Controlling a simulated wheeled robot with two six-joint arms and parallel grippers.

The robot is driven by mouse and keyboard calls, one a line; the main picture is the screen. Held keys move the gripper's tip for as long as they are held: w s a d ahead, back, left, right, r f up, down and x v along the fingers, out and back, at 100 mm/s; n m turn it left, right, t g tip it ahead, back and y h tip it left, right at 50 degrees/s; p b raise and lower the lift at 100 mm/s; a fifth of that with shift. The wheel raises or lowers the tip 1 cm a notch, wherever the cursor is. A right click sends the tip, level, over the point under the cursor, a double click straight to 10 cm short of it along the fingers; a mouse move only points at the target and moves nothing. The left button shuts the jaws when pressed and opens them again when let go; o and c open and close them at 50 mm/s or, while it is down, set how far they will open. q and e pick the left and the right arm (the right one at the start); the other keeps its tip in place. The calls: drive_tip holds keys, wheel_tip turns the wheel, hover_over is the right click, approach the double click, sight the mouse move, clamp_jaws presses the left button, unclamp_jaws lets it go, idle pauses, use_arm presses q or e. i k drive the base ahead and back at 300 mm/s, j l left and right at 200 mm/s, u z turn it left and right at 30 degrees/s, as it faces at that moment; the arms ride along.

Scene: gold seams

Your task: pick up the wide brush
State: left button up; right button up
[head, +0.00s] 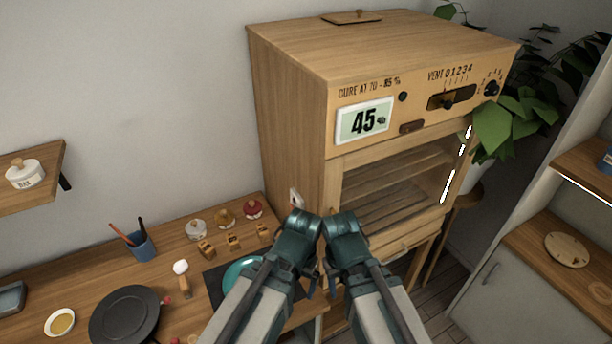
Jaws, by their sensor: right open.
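No tool is clearly a wide brush. A short tool with a pale rounded head and wooden handle (184,283) lies on the worktop beside the black mat; I cannot tell whether it is a brush. A blue cup (139,246) at the back left holds a red-handled and a dark-handled stick, whose ends are hidden in it. My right gripper (333,285) is open, mostly hidden by its own arm, at the worktop's right end, well right of these tools. My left gripper (311,285) is close beside it; its fingers are too hidden to read.
A wooden cabinet (290,110) with a glass door and a "45" display (365,121) stands behind my arms. A dark round plate (125,315), a teal bowl (241,270) and several small jars crowd the worktop. A shelf unit (530,245) stands right.

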sight(186, 289)
drive_tip(key=u, duration=1.35)
